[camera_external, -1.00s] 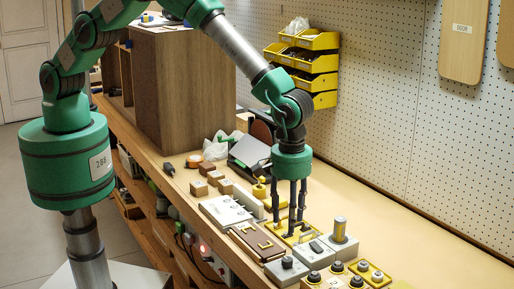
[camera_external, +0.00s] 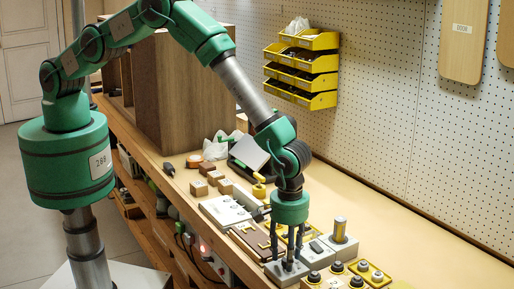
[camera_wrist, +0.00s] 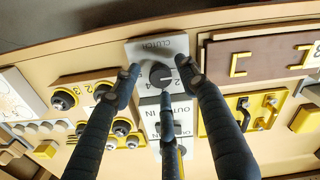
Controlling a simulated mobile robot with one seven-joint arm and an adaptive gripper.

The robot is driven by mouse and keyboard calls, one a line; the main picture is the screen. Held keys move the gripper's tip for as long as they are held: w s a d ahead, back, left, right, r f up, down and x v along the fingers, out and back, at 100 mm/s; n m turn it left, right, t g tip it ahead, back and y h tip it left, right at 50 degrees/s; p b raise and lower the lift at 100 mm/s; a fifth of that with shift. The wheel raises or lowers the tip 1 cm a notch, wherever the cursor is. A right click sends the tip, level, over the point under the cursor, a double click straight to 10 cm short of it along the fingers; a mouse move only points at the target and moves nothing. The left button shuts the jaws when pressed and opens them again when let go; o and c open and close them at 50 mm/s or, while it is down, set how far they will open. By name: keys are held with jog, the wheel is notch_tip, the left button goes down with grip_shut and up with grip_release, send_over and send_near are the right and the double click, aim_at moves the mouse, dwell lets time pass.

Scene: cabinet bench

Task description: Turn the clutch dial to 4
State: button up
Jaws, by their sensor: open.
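The clutch dial (camera_wrist: 161,76) is a dark round knob on a light grey block labelled CLUTCH (camera_wrist: 157,50), with numbers around it; a 2 and a 4 are readable in the wrist view. The clutch block also shows in the external view (camera_external: 277,276), under my gripper. My gripper (camera_external: 288,264) points down just over this block. In the wrist view its dark fingers (camera_wrist: 158,80) are spread around the dial, open. I cannot tell whether they touch it. The dial's exact setting is too small to read.
A grey block marked IN and OUT (camera_wrist: 171,115) adjoins the clutch block. A brown panel with yellow handles (camera_wrist: 268,60) and a yellow-framed panel (camera_wrist: 243,112) are on one side. Black-knob blocks (camera_wrist: 90,97) are on the other.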

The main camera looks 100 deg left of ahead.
jog(key=shift+f, duration=0.25)
jog(key=shift+c, duration=0.3)
grip_shut()
